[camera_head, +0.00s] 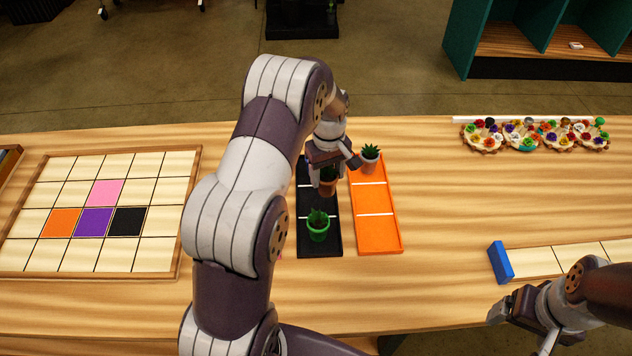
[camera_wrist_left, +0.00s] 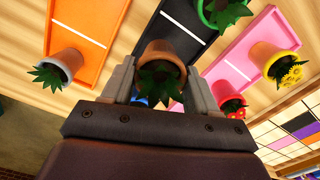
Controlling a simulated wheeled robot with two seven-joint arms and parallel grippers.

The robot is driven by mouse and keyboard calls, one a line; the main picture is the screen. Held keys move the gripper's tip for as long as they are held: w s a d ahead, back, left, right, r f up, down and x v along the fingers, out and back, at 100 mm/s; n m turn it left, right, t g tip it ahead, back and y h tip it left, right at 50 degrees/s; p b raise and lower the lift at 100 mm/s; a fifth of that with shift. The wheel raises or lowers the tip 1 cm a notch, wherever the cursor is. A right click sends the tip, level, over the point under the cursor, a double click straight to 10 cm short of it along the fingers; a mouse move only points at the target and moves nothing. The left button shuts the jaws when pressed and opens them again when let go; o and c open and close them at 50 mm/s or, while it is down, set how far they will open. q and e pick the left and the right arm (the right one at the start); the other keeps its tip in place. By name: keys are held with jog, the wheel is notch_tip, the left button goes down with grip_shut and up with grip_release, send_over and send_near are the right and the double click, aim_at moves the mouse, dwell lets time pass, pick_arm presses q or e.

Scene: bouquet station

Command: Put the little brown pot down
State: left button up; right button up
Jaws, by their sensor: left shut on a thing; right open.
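The little brown pot (camera_head: 328,187) with a dark green plant is in my left gripper (camera_head: 328,172), over the middle part of the black tray (camera_head: 322,243). In the left wrist view the brown pot (camera_wrist_left: 161,52) sits between the two fingers (camera_wrist_left: 160,85), which are shut on it. I cannot tell whether its base touches the tray. A green pot (camera_head: 318,233) stands in the near part of the black tray. My right gripper (camera_head: 522,322) is open and empty at the lower right, near the table's front edge.
A pink tray (camera_wrist_left: 240,68) with flower pots shows in the left wrist view. A tiled board (camera_head: 100,250) lies left, flower baskets (camera_head: 522,137) back right.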

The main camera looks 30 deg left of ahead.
pick_arm(q)
jog(key=a+f, duration=0.1)
jog(key=a+f+p, duration=0.1)
jog(key=f, duration=0.3)
jog(key=shift+a+f+p, duration=0.1)
jog(key=shift+a+p, duration=0.3)
jog(key=shift+f, duration=0.3)
jog(key=shift+f, duration=0.1)
jog(key=o, duration=1.3)
